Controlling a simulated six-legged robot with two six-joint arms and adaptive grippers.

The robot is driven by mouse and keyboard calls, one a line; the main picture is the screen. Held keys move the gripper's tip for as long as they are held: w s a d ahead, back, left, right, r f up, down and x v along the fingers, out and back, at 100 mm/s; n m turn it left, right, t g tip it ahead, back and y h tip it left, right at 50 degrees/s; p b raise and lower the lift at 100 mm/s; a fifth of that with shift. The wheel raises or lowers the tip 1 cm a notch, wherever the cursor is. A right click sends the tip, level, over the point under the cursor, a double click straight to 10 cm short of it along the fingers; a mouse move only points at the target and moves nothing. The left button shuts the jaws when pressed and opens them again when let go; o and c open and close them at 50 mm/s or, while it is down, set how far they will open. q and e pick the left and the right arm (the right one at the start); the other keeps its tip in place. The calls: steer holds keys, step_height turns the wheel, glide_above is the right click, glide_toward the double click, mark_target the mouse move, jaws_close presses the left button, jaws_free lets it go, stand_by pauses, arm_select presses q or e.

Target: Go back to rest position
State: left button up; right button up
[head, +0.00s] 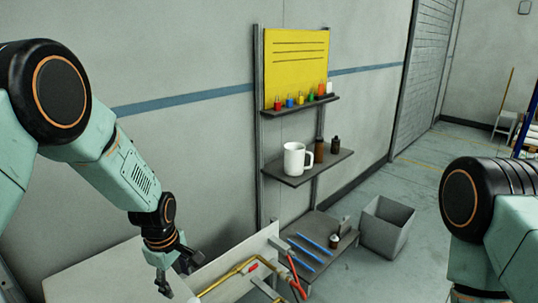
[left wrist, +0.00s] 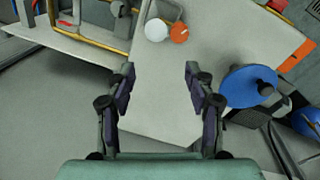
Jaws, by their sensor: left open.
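My left gripper (head: 178,272) hangs in the lower left of the head view, over the edge of a pale table and just left of an upright pale panel. Its two fingers are spread apart with nothing between them. In the left wrist view the open gripper (left wrist: 159,75) points over the pale tabletop (left wrist: 160,100), and both fingers are empty. My right arm shows at the right edge of the head view, bent downward. Its gripper is outside the picture.
A pale panel (head: 232,262) with yellow pipe stands beside the left gripper. A shelf (head: 310,166) holds a white mug (head: 297,159). A grey bin (head: 387,226) stands on the floor. A blue round object (left wrist: 250,86) lies right of the fingers in the wrist view.

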arm_select(q)
steer(key=s+f+m+b, duration=0.1)
steer(key=s+f+m, duration=0.2)
steer(key=s+f, duration=0.1)
steer(key=s+d+f+m+t+b, duration=0.1)
steer(key=s+f+m+b, duration=0.1)
steer(key=s+f+m, duration=0.2)
steer(key=s+f+m+t+b, duration=0.1)
steer(key=s+f+m, duration=0.2)
steer(key=s+f, duration=0.2)
steer(key=shift+d+f+m, duration=0.15)
steer(key=shift+d+m, duration=0.15)
steer(key=shift+d, duration=0.1)
steer(key=s+f+m+g+b, duration=0.1)
steer(key=s+f+b, duration=0.3)
steer(key=s, duration=0.7)
steer(key=s+f+m+g+b, duration=0.2)
steer(key=s+f, duration=0.4)
steer(key=s, duration=0.5)
steer(key=shift+d+f+b, duration=0.25)
steer(key=shift+b, duration=0.6)
steer(key=shift+s, duration=0.1)
steer(key=shift+s, duration=0.1)
